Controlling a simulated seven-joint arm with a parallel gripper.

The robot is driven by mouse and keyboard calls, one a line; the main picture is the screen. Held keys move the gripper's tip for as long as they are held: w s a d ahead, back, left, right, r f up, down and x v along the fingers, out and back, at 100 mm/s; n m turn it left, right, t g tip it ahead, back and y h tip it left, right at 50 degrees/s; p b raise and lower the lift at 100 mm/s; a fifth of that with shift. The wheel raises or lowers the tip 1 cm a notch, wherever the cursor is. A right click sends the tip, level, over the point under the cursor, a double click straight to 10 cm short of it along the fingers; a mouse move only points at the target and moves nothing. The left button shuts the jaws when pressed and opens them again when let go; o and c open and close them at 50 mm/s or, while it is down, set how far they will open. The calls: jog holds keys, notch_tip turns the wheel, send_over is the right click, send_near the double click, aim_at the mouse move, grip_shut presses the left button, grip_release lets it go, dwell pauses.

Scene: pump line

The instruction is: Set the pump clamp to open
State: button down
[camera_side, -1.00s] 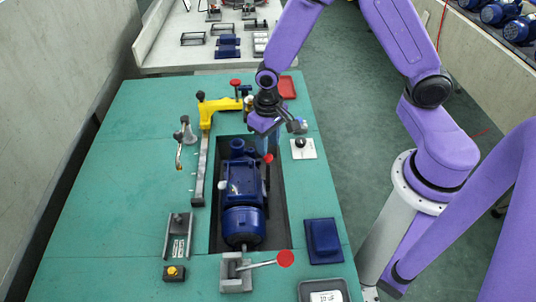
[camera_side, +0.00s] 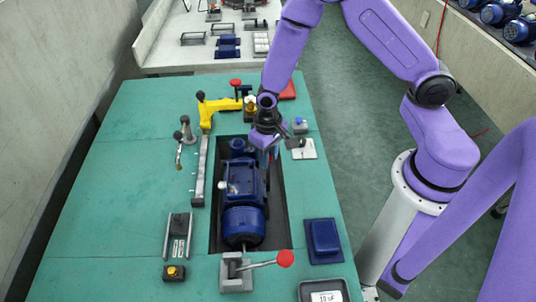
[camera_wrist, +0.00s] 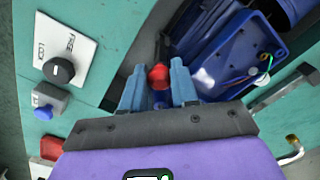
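A round red knob (camera_wrist: 158,76) shows in the wrist view between the two light blue fingertips of my gripper (camera_wrist: 158,84). The fingers stand apart on either side of it, and I cannot tell if they touch it. A lever under the knob is mostly hidden. The unit lies in a recess. A clamp (camera_side: 236,270) with a red-knobbed lever (camera_side: 285,258) stands at the recess's near end.
A white plate (camera_side: 305,150) with a black dial, marked FREE in the wrist view (camera_wrist: 84,48), lies right of my gripper. Beside it is a blue-buttoned box (camera_side: 299,124). A yellow clamp arm (camera_side: 220,106) stands left.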

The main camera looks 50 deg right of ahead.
jog(key=shift+s+d, duration=1.25)
jog(key=c, duration=1.1)
grip_release()
jog(key=shift+c, duration=0.2)
notch_tip(320, 180, up, 17)
jog(key=shift+r, duration=0.2)
